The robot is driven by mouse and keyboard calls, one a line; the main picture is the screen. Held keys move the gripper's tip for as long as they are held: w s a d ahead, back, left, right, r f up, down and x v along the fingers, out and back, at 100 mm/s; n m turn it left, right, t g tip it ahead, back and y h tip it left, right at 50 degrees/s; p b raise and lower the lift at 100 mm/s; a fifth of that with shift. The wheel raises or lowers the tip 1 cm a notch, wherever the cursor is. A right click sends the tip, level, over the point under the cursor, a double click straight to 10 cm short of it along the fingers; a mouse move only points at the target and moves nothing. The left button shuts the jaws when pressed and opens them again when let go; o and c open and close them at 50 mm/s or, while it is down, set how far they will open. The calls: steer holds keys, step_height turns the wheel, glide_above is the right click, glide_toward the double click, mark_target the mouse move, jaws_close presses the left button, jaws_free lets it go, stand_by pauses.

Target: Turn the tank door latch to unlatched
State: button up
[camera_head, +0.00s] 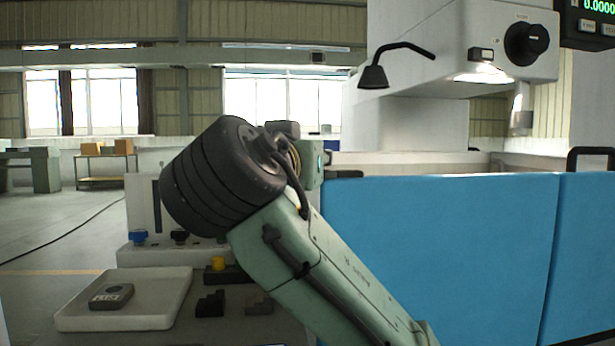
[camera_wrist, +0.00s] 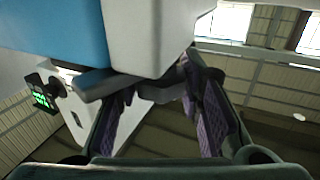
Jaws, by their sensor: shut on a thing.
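The blue tank door (camera_head: 440,240) stands at the right in the head view, and its blue face is at the upper left of the wrist view (camera_wrist: 55,28). In the wrist view the dark grey latch (camera_wrist: 98,84) lies across the lower edge of the blue and pale panels. My gripper (camera_wrist: 160,88), with purple-padded fingers, reaches up to it and is shut on it, with part of the latch between the fingertips. The far part of the grip is partly hidden.
A pale tray (camera_head: 130,318) with a dark block (camera_head: 111,297) sits at the lower left, near small stepped dark blocks (camera_head: 210,304). A machine head with a black knob (camera_head: 526,44) and a lamp (camera_head: 374,77) overhang the tank. Floor at the far left is open.

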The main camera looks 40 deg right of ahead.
steer(key=m+g+h+b, duration=0.1)
steer(key=b, duration=0.2)
steer(key=f+m+g+b, duration=0.1)
steer(key=g+b, duration=0.1)
steer(key=b, duration=0.1)
steer(key=shift+m+g+h, duration=0.3)
steer(key=shift+h, duration=0.1)
steer(key=m+g+b, duration=0.1)
steer(key=g+b, duration=0.1)
steer(key=b, duration=0.2)
steer(key=shift+r+h, duration=0.2)
steer(key=shift+h, duration=0.2)
steer(key=shift+r+m+g+b, duration=0.2)
steer(key=shift+m+g+b, duration=0.2)
steer(key=shift+g+b, duration=0.15)
steer(key=o, duration=1.2)
steer(key=shift+r, duration=0.15)
